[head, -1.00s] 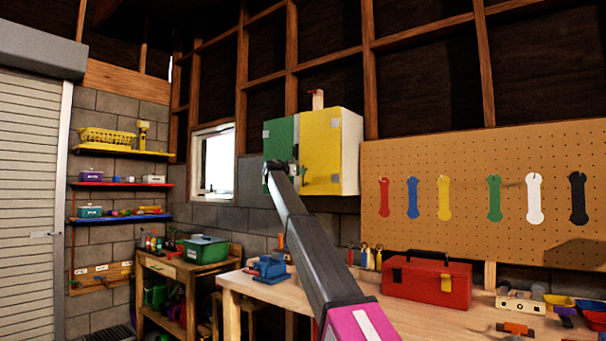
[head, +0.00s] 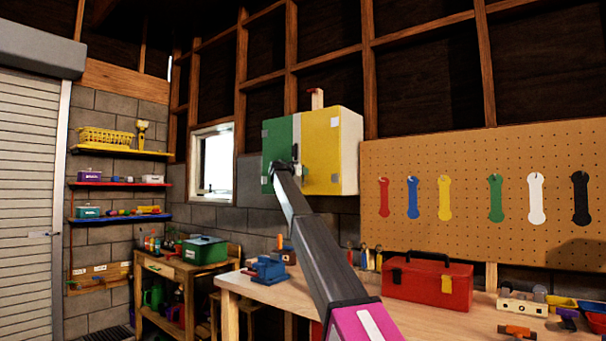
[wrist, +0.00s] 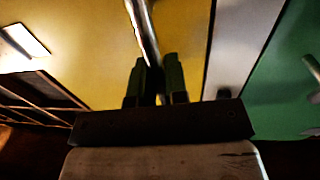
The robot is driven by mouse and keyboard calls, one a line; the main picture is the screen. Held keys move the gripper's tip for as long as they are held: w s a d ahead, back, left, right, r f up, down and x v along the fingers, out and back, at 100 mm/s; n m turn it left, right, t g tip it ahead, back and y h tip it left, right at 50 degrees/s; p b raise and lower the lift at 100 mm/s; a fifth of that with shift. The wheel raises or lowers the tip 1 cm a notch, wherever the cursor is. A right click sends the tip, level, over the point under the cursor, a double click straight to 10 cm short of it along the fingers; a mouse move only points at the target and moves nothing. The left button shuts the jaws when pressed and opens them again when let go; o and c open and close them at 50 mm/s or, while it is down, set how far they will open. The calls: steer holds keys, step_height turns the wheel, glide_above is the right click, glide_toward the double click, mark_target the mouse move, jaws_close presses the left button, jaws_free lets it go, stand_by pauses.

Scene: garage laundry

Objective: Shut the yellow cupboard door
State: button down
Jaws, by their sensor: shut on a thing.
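The yellow cupboard door (head: 321,145) is the right-hand door of a white wall cupboard (head: 351,150). It looks nearly flush with the front. A dark gap runs along its free edge in the wrist view, and I cannot tell if it is fully closed. My gripper (wrist: 159,68) is shut on the silver bar handle (wrist: 143,25) of the yellow door, with a dark green finger on either side. In the head view my arm hides much of the gripper and handle.
The green door (head: 277,140) is left of a pale middle strip (head: 297,128). A workbench (head: 290,292) with a red toolbox (head: 428,285) and a blue vise (head: 268,268) stands below. A pegboard (head: 470,150) hangs to the right.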

steer(key=shift+w+d, duration=0.15)
steer(key=c, duration=1.2)
jaws_free()
steer(key=v, duration=1)
steer(key=shift+s+a, duration=0.2)
steer(key=shift+s, duration=0.1)
